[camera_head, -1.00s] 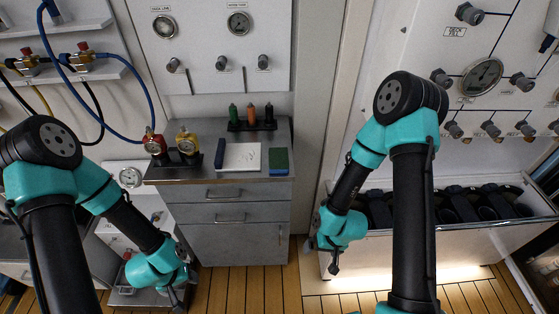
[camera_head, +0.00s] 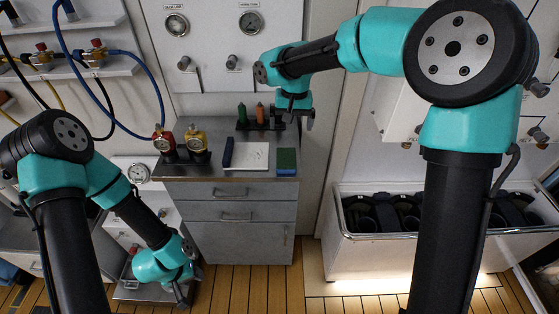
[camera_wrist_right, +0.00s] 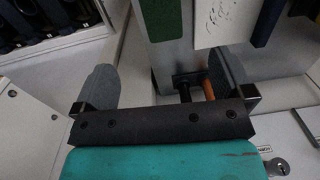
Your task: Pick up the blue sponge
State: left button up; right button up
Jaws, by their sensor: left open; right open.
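A block-shaped sponge (camera_head: 287,161) lies on the right end of the grey counter, with a green top and a blue front edge. Its green face also shows in the right wrist view (camera_wrist_right: 164,40), cut off by the top edge. My right gripper (camera_head: 306,121) is above the back right of the counter, behind and above the sponge, apart from it. In the right wrist view its two fingers (camera_wrist_right: 165,85) are spread wide with nothing held between them. My left gripper (camera_head: 184,290) hangs low at the left of the cabinet, open and away from the sponge.
A white pad (camera_head: 250,156) and a dark blue item (camera_head: 228,152) lie left of the sponge. A rack of small bottles (camera_head: 261,123) stands behind. Red and gold valves (camera_head: 197,143) stand at the counter's left. A white bin (camera_head: 405,243) is at right.

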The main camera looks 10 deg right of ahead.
jog(key=shift+a+r+h, duration=0.15)
jog(key=shift+a+r, duration=0.15)
jog(key=shift+r, duration=0.3)
jog(key=shift+a+r+h, duration=0.15)
jog(key=shift+a+r, duration=0.15)
jog(key=shift+r, duration=0.3)
jog(key=shift+f, duration=0.15)
send_over(286, 159)
notch_tip(286, 159, down, 12)
jog(key=shift+s+r, duration=0.1)
jog(key=shift+r, duration=0.05)
jog(key=shift+f, duration=0.25)
jog(key=shift+f, duration=2.5)
jog(key=shift+c, duration=0.4)
